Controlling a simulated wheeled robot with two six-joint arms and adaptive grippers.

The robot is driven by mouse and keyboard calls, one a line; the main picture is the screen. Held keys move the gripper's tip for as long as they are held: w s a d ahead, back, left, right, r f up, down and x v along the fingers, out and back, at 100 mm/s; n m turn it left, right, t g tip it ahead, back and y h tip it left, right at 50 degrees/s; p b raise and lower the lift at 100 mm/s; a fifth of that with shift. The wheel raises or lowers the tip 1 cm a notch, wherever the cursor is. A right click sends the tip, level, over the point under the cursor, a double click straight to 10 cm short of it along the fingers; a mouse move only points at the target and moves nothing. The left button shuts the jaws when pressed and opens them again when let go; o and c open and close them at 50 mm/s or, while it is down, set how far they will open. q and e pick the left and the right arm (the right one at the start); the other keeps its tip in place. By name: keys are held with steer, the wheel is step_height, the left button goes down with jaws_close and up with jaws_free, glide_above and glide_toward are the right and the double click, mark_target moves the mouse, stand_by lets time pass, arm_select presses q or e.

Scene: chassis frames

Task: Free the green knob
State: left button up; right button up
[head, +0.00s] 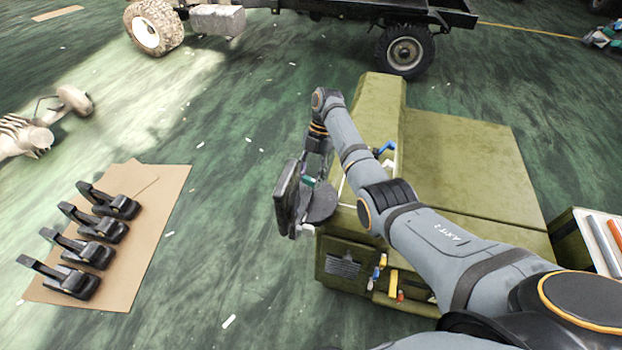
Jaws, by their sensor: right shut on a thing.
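The green knob (308,181) shows as a small green patch at the fingertips of my right gripper (314,172). My right arm reaches in from the lower right and bends down at its wrist. The right gripper is shut on the green knob, and its fingers cover part of it. A dark upright panel (287,198) and a dark round plate (318,205) are close beside the fingers, at the left edge of the olive seat-like box. Whether the knob is attached to them cannot be told. My left gripper is out of view.
The olive box (470,160) fills the middle right, with small coloured handles (385,282) on its front. Several black pedal-like parts (110,202) lie on cardboard (155,215) at the left. A wheeled chassis (370,10) stands behind.

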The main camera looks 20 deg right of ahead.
steer(key=shift+a+n+g+h+b, duration=0.1)
steer(key=shift+n+g+h+b, duration=0.4)
steer(key=shift+n, duration=0.9)
steer(key=o, duration=1.1)
steer(key=shift+o, duration=0.2)
steer(key=shift+w+r, duration=0.15)
steer(key=shift+r, duration=0.05)
steer(key=v, duration=0.7)
